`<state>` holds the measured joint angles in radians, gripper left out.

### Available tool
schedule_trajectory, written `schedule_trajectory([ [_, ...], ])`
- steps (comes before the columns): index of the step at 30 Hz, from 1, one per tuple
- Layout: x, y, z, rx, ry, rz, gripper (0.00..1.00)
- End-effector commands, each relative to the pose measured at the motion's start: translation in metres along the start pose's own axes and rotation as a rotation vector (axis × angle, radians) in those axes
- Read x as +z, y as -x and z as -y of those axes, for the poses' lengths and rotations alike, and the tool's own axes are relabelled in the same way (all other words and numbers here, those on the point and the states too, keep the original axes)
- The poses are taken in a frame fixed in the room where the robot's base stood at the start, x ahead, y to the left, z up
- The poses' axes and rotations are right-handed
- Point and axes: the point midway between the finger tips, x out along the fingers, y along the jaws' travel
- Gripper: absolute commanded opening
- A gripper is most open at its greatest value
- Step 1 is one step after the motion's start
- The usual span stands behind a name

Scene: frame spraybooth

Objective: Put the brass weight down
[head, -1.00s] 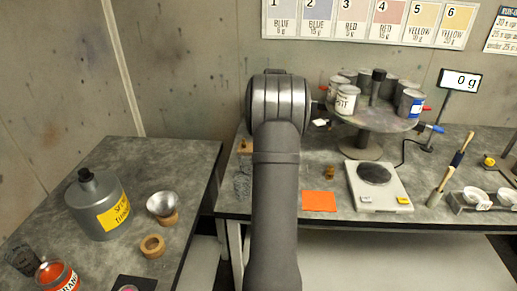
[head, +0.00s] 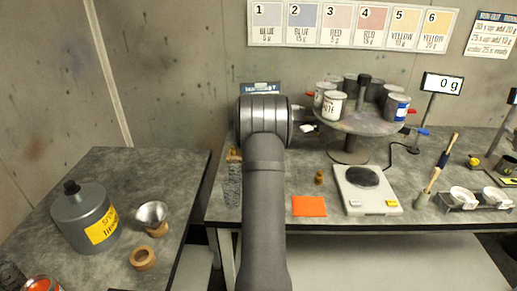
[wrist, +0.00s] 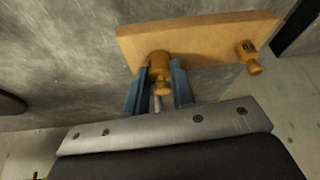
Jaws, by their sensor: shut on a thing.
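In the wrist view my gripper (wrist: 158,88) has its two blue fingers shut on a brass weight (wrist: 160,64), a small knobbed cylinder. The held weight overlaps the near edge of a wooden block (wrist: 200,38); I cannot tell whether it touches it. A second brass weight (wrist: 248,58) is at the block's right end. In the head view my arm hides the gripper and held weight. Part of the wooden block (head: 234,154) shows left of the arm. Another brass weight (head: 319,178) stands on the bench, left of the scale (head: 352,203).
On the left table are a grey thinner can (head: 80,220), a metal funnel (head: 151,213) and a wooden ring (head: 142,258).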

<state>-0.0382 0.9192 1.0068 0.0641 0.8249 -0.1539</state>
Motion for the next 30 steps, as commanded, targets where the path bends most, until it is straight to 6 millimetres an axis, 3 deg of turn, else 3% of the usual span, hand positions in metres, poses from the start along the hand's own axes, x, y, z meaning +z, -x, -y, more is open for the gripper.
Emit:
schedule_trajectory([
  [7, 0.001, -0.003, 0.0, 0.0, 0.0, 0.0, 0.0],
  [8, 0.001, -0.003, 0.0, 0.0, 0.0, 0.0, 0.28],
  [10, 0.001, -0.003, 0.0, 0.0, 0.0, 0.0, 0.42],
  [11, 0.001, -0.003, 0.0, 0.0, 0.0, 0.0, 0.44],
  [22, -0.001, 0.004, 0.0, 0.0, 0.0, 0.0, 0.44],
  [30, -0.001, 0.053, 0.0, 0.001, 0.0, -0.004, 0.44],
])
